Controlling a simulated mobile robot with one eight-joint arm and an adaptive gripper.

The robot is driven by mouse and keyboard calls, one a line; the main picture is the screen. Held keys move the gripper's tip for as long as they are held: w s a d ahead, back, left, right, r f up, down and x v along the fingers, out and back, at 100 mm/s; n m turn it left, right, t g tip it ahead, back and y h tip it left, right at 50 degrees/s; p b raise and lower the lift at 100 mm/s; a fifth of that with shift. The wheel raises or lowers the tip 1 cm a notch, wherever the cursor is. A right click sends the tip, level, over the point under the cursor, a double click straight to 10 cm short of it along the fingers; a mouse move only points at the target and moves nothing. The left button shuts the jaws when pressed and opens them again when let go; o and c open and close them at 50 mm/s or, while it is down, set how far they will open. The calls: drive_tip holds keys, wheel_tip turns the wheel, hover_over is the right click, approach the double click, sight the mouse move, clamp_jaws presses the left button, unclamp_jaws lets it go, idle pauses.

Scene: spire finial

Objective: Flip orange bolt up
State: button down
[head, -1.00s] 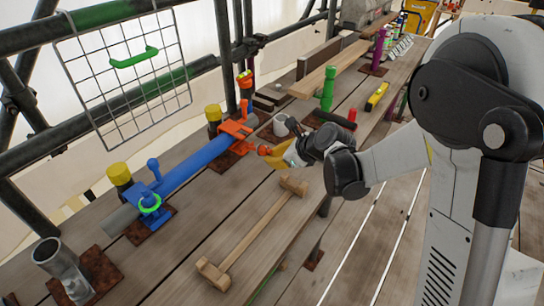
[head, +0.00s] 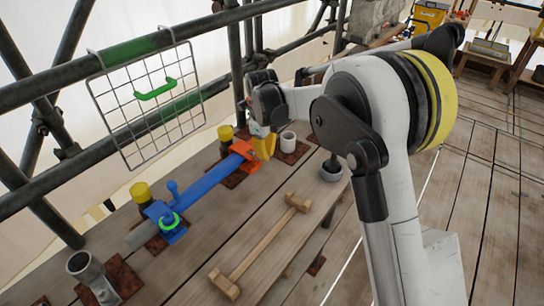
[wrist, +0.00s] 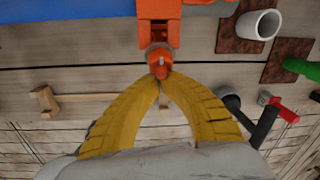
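The orange bolt (wrist: 159,62) sticks out from an orange clamp (wrist: 158,12) in the wrist view, with a rounded red-orange end. In the head view the orange clamp (head: 243,149) sits at the far end of the blue bar (head: 205,182), and the bolt is mostly hidden by my fingers. My gripper (wrist: 160,82) has yellow fingers whose tips come together right at the bolt's end. They look shut, with the tips against or just beside the bolt; I see no clear grasp around it. In the head view my gripper (head: 263,147) is just right of the clamp.
A wooden mallet-like bar (head: 262,245) lies on the planks. A white cup (head: 288,141) stands behind the clamp, and a grey cup (head: 331,170) to the right. A wire basket (head: 150,100) hangs from the rail at left. A blue lever with a green ring (head: 170,222) is at the near end.

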drive_tip(key=shift+w+a+r+p, duration=0.35)
drive_tip(key=shift+w+a+r, duration=0.25)
drive_tip(key=shift+a, duration=0.1)
drive_tip(key=shift+w+a+r, duration=0.2)
drive_tip(key=shift+w+a, duration=0.35)
drive_tip(key=shift+a, duration=0.25)
